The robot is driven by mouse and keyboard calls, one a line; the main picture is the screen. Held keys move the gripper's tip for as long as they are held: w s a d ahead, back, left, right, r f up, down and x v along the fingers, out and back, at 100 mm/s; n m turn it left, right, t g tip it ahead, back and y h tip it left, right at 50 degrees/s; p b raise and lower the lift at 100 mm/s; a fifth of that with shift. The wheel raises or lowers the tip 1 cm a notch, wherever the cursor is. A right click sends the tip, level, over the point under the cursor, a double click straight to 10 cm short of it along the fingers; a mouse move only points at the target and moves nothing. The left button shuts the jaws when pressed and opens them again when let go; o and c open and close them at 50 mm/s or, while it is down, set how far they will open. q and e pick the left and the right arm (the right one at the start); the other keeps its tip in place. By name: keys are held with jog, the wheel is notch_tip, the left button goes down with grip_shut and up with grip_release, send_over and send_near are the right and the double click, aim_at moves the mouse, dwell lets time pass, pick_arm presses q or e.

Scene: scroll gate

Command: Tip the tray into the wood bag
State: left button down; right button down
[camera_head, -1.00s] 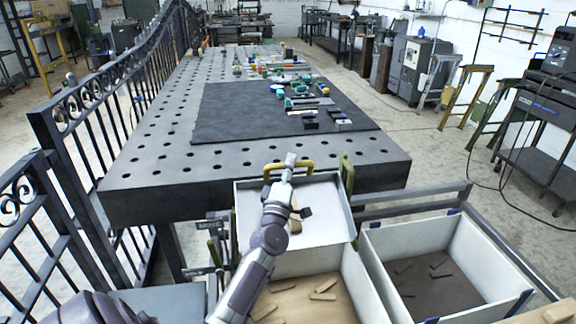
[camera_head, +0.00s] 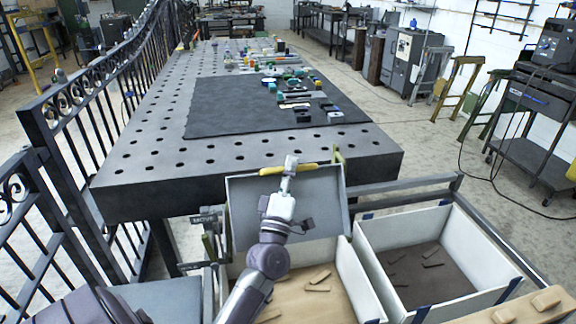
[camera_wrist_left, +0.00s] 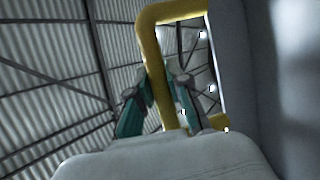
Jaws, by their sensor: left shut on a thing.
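My left gripper (camera_head: 290,168) is shut on the yellow handle (camera_head: 268,171) of the tray. The handle also shows between the fingers in the left wrist view (camera_wrist_left: 152,75). The tray (camera_head: 322,190) is grey-white and shallow, tilted steeply with its handle side up. No block shows on its visible inside; my arm hides part of it. Below it stands an open white-walled bin (camera_head: 356,277) with a tan bottom and a few wood blocks (camera_head: 319,279). I see no label saying which bin is the wood bag. My right gripper is not in view.
A second white-walled bin (camera_head: 480,238) with a dark bottom and several small pieces stands on the right. A perforated table (camera_head: 150,165) with a dark mat (camera_head: 225,108) and tools lies behind the tray. An iron fence (camera_head: 75,130) runs along the left.

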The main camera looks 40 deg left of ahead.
pick_arm(q)
jog(key=shift+s+d, duration=0.3)
jog(key=shift+d, duration=0.1)
jog(key=shift+f, duration=0.15)
jog(key=c, duration=1.5)
grip_release()
jog(key=o, duration=0.4)
jog(key=shift+s+d+r, duration=0.15)
jog(key=shift+r, duration=0.05)
jog(key=v, duration=1.2)
